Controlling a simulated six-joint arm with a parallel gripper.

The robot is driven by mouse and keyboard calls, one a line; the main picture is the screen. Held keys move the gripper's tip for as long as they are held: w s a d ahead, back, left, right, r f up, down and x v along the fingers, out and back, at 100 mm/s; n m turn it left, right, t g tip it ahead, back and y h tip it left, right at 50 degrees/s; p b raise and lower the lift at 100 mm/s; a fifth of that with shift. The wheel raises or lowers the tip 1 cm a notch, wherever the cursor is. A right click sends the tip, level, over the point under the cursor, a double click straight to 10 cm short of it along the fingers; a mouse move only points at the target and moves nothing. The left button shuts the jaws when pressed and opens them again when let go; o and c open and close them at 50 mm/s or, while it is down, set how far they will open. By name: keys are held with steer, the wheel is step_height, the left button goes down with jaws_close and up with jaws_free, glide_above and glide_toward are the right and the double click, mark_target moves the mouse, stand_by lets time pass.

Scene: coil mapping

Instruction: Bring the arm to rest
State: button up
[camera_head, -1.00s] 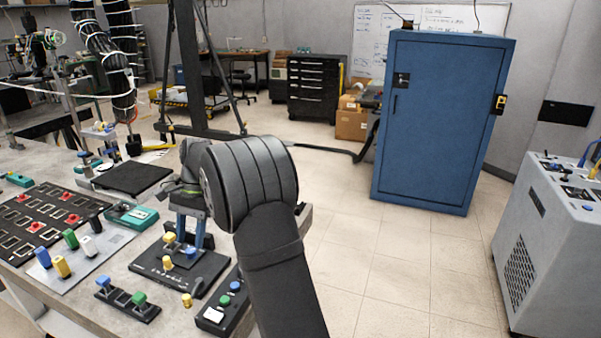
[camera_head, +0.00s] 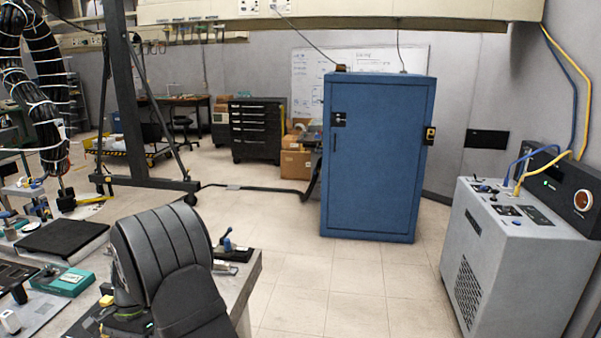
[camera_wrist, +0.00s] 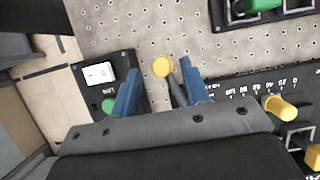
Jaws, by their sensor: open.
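My gripper (camera_wrist: 160,88) shows in the wrist view with its two blue fingers spread apart. It is over the perforated grey bench top (camera_wrist: 140,28). A round yellow knob (camera_wrist: 162,67) shows between and just beyond the fingertips, and a dark stem or lever shows beside it. I cannot tell how far below the fingers the knob is. Nothing is held. In the head view, my black arm stands at the lower left over the bench corner and hides the gripper.
A black box with a green button (camera_wrist: 109,104) lies left of the fingers, and a dark panel with yellow knobs (camera_wrist: 281,108) lies right. In the head view, a blue cabinet (camera_head: 375,160) and a grey machine (camera_head: 510,250) stand beyond open floor (camera_head: 320,280).

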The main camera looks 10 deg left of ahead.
steer(key=shift+x, duration=1.4)
